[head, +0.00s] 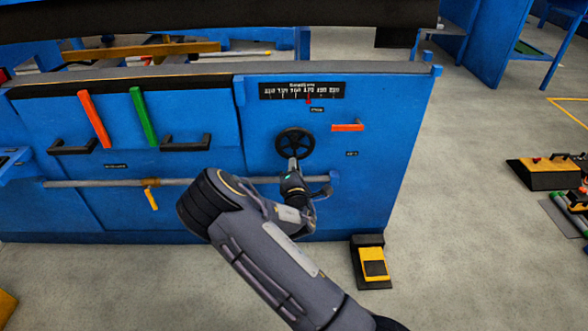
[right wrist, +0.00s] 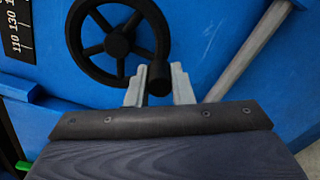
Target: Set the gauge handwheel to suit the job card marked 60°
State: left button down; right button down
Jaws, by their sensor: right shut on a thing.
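The black spoked handwheel (head: 294,144) is on the blue panel front, below the gauge scale (head: 302,91). A red pointer (head: 308,98) stands right of the scale's middle; the numbers there are too small to read. My right gripper (head: 293,166) is at the wheel's lower edge. In the right wrist view its fingers (right wrist: 158,84) are shut on the wheel's dark handle knob (right wrist: 159,79), at the lower right of the handwheel (right wrist: 117,45). Part of the scale (right wrist: 14,32) shows there, with 110 and 130. No card marked 60° can be made out. My left gripper is not in view.
A grey rail (head: 110,183) runs across the panel front at the right arm's height. Red (head: 95,118) and green (head: 143,116) bars stand left. A yellow-black pedal (head: 373,265) is on the floor.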

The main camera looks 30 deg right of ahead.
dwell(0.3)
jog(key=c, duration=1.3)
grip_release()
jog(key=shift+p+v, duration=0.85)
jog(key=shift+v, duration=3.1)
jog(key=shift+d, duration=0.1)
